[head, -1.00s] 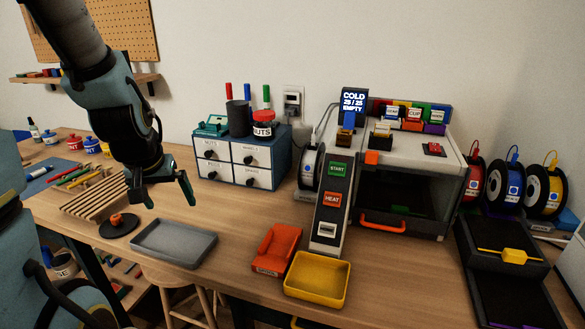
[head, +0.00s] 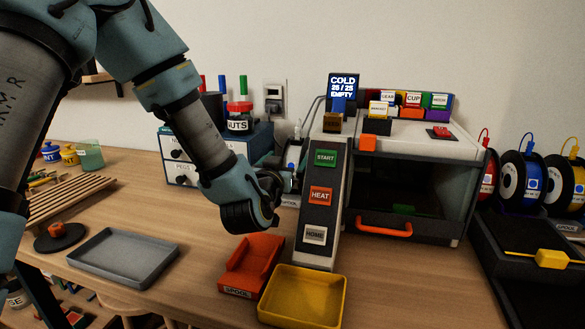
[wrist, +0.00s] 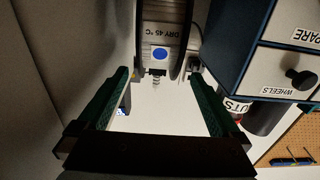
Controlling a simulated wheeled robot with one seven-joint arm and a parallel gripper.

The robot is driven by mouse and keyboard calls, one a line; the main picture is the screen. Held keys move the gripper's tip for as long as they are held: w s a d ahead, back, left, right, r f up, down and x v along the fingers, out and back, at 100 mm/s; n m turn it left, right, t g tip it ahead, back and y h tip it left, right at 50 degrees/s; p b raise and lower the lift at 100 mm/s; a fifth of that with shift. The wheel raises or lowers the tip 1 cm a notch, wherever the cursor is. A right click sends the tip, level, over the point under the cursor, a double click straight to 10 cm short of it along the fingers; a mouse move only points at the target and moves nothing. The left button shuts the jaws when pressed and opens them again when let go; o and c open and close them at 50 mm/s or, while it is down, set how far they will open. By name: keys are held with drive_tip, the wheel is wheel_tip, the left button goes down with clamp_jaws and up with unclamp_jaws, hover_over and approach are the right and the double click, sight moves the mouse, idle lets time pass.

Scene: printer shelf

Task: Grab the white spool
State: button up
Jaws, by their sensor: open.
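The white spool (head: 293,153) stands at the back of the table, between the blue drawer cabinet and the control panel. My arm hides much of it in the head view. In the wrist view, the spool (wrist: 162,52), with its dark sides and a blue dot on a white label, lies ahead between the fingers. My gripper (head: 283,182) is in front of the spool in the head view. In the wrist view my gripper (wrist: 163,80) is open, one finger to each side, with nothing visibly clamped. I cannot tell the exact gap to the spool.
The drawer cabinet (head: 185,160) is close on the left, with a jar of nuts (head: 239,122) on top. The sloped control panel (head: 319,195) is close on the right. An orange spool holder (head: 250,262), a yellow tray (head: 304,300) and a grey tray (head: 125,256) stand in front.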

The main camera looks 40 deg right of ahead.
sight(296, 146)
drive_tip(key=x, duration=0.3)
drive_tip(key=shift+w+d+r+p, duration=0.1)
drive_tip(key=shift+d+p, duration=0.05)
drive_tip(key=shift+p, duration=0.15)
drive_tip(key=p+x, duration=0.1)
drive_tip(key=x, duration=0.1)
drive_tip(key=r+p+x, duration=0.1)
drive_tip(key=x, duration=0.1)
drive_tip(key=shift+d, duration=0.35)
drive_tip(key=shift+w+d+f+p, duration=0.1)
drive_tip(key=shift+w+d+p, duration=0.15)
drive_tip(key=shift+d+p, duration=0.05)
clamp_jaws()
